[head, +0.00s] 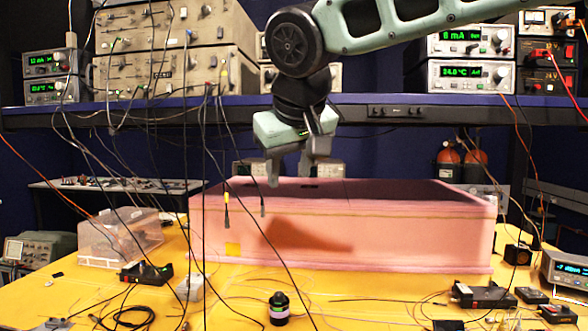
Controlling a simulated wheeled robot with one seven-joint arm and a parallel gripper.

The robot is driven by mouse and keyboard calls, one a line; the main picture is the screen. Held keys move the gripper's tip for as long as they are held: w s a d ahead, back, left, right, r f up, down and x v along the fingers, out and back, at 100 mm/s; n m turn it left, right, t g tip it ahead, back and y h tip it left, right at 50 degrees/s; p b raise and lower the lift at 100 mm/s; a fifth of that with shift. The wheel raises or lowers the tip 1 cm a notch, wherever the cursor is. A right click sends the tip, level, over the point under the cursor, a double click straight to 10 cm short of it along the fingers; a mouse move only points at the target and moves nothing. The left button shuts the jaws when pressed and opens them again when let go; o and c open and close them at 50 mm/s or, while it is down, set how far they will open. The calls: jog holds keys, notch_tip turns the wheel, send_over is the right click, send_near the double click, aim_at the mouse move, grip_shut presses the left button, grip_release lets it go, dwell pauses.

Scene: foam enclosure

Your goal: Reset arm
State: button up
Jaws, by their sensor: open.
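My arm reaches in from the upper right. My gripper (294,174) points down over the left part of the pink foam enclosure (400,238). Its two fingers are apart, and I see nothing between them. The enclosure is a long open-topped box on the yellow table (130,290), and its dark inside shows only in part. The fingertips are near the height of its rim in the picture; I cannot tell whether they are above the opening or in front of it. My arm's shadow falls on the front wall.
A clear plastic box (118,238) stands left of the enclosure. A small black cylinder (279,308) stands in front. Small black devices (483,295) lie at the right. Loose cables hang across the left side. A shelf (400,112) with instruments runs behind my arm.

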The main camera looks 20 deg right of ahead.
dwell(0.4)
jog(key=s+a+f+n+g+y, duration=0.1)
jog(key=s+a+f+n+g, duration=0.1)
jog(key=s+f, duration=0.45)
jog(key=s+a+f+n+g, duration=0.1)
jog(key=s+a+f, duration=0.2)
jog(key=f, duration=0.6)
jog(key=s+d+f+n+g+b, duration=0.1)
jog(key=s+f+g, duration=0.3)
jog(key=s+f, duration=1)
jog(key=shift+s+d+f+n+y, duration=0.2)
jog(key=shift+s+d+n+y, duration=0.2)
jog(key=shift+s+n, duration=0.35)
jog(key=shift+w, duration=0.15)
